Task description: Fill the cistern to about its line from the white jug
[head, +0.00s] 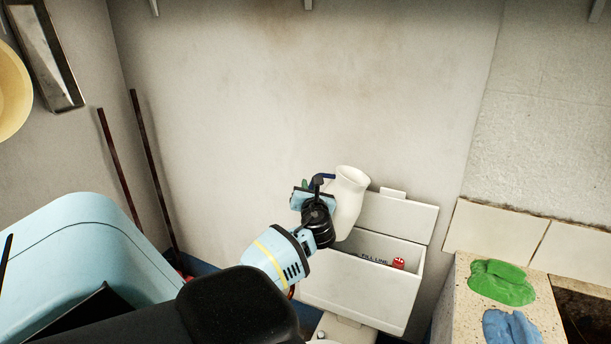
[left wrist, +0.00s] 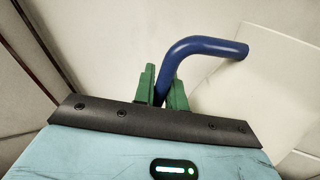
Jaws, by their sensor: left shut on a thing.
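The white jug (head: 349,196) is held above the left part of the open cistern (head: 352,292), mouth up and leaning slightly right. My left gripper (head: 311,185) is shut on its blue handle; in the left wrist view the green fingers (left wrist: 164,90) pinch the handle (left wrist: 205,46), with the jug's white body (left wrist: 255,95) at right. The cistern's inner back wall reads FILL LINE (head: 374,259), beside a red piece (head: 399,263) with a white mark. I cannot make out the water level or any stream. My right gripper is not in view.
The cistern lid (head: 397,217) stands raised behind the opening, close to the jug. At right, a speckled stone ledge (head: 462,305) carries a green cloth (head: 502,282) and a blue cloth (head: 511,327). Two dark rods (head: 150,165) lean in the left corner.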

